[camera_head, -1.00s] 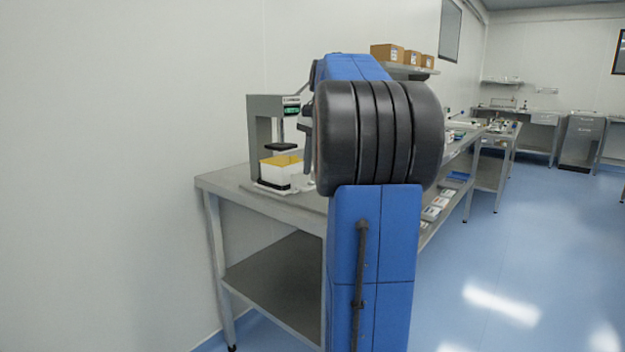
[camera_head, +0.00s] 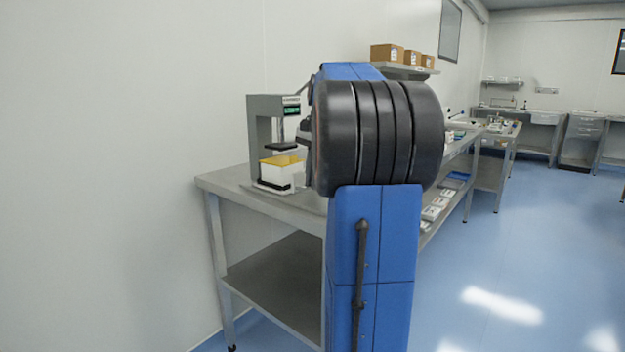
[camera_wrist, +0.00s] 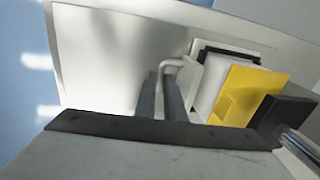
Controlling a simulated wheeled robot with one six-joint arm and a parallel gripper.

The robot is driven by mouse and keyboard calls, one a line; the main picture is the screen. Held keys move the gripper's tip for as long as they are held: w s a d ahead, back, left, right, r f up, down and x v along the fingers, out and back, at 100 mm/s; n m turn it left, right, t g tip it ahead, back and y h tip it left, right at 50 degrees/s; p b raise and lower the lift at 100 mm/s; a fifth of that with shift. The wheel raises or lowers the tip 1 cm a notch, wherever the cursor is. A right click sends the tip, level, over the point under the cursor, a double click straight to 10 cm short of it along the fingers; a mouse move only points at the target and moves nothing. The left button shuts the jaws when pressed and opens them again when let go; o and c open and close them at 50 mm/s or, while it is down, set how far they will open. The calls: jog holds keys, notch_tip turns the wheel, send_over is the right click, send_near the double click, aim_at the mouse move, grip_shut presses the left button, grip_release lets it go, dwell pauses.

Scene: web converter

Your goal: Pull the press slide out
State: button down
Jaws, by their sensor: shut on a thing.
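The press (camera_head: 264,125) is a grey C-shaped frame with a small green display and a dark pressing plate (camera_head: 281,147), on the left end of the bench. Its slide carries a white box with a yellow top (camera_head: 278,174), in front of the frame. In the wrist view the yellow-topped box (camera_wrist: 247,92) shows close up, with the dark plate (camera_wrist: 285,118) beside it. A pale bent handle (camera_wrist: 178,63) reaches from the slide to my gripper (camera_wrist: 161,84), which is shut on it. In the head view my arm hides the handle and fingertips.
The steel bench (camera_head: 230,182) has clear room around the press and a lower shelf (camera_head: 275,285). A wall shelf with cardboard boxes (camera_head: 388,53) hangs behind my arm. Open blue floor is at right.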

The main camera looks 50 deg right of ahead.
jog(key=s, duration=0.5)
jog(key=s+d, duration=0.1)
jog(key=s, duration=1.1)
jog(key=shift+s+d, duration=0.15)
jog(key=c, duration=1.8)
grip_release()
jog(key=shift+s, duration=0.15)
jog(key=shift+c, duration=0.2)
jog(key=shift+r, duration=0.1)
notch_tip(320, 180, up, 17)
jog(key=s, duration=0.2)
jog(key=shift+s+d, duration=0.2)
jog(key=shift+s, duration=0.15)
jog(key=shift+a, duration=0.1)
